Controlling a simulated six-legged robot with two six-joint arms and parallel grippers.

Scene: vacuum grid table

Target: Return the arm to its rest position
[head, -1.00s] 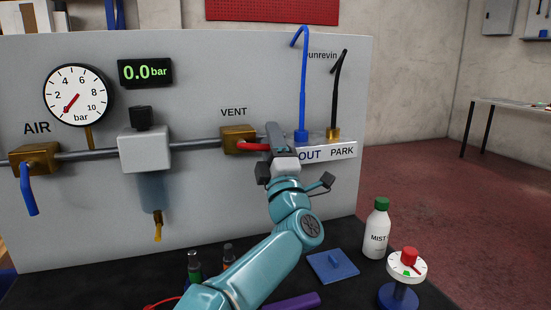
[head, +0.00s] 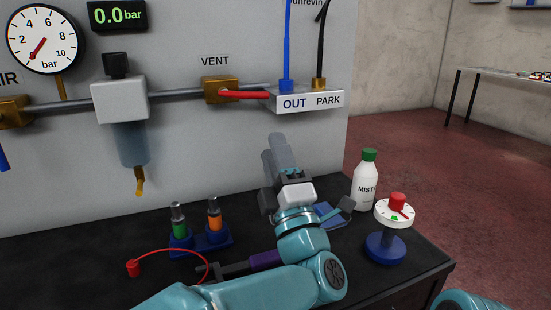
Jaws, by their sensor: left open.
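My left gripper (head: 278,150) is open and empty, below the OUT/PARK block (head: 305,101) and in front of the grey panel. It is apart from the red VENT lever (head: 244,95), which points right from its brass valve (head: 221,90). My left arm (head: 240,290) reaches in from the bottom and covers part of the table. A small teal piece of an arm (head: 470,302) shows at the bottom right edge. My right gripper is not in view.
A white MIST bottle (head: 366,185) and a dial on a blue base (head: 386,248) stand right of my gripper. A blue holder (head: 213,243) with green and orange fittings stands left. A blue plate (head: 331,218) is partly hidden behind my wrist. The gauge display (head: 117,15) reads 0.0 bar.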

